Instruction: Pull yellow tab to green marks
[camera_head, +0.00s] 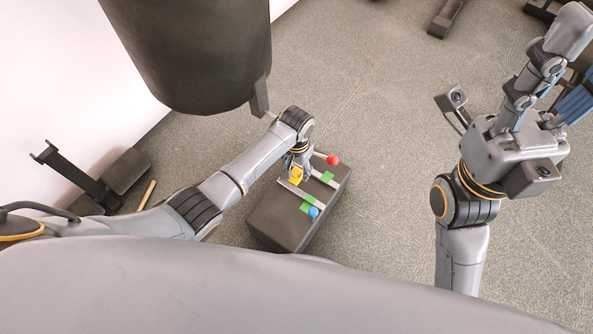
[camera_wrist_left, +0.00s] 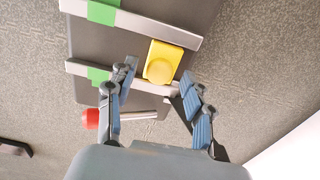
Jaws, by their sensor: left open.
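A yellow tab (camera_head: 295,176) sits between two light rails on a dark box (camera_head: 275,222) on the floor. Green marks (camera_head: 327,178) lie on the rails, and another green mark (camera_head: 305,206) is nearer the blue ball. In the left wrist view, the yellow tab (camera_wrist_left: 163,60) has a round raised knob. My left gripper (camera_head: 298,172) is over the tab; its open fingers (camera_wrist_left: 158,74) are on either side of the tab's near end, with contact unclear. The green marks (camera_wrist_left: 98,75) are left of the tab there. My right gripper (camera_head: 560,75) is far right, away from the box.
A red ball (camera_head: 333,160) on a rod and a blue ball (camera_head: 313,212) are at the box's right side. A dark cylinder (camera_head: 195,50) stands behind the left arm. A dark stand (camera_head: 75,175) is at left. Floor between box and right arm is clear.

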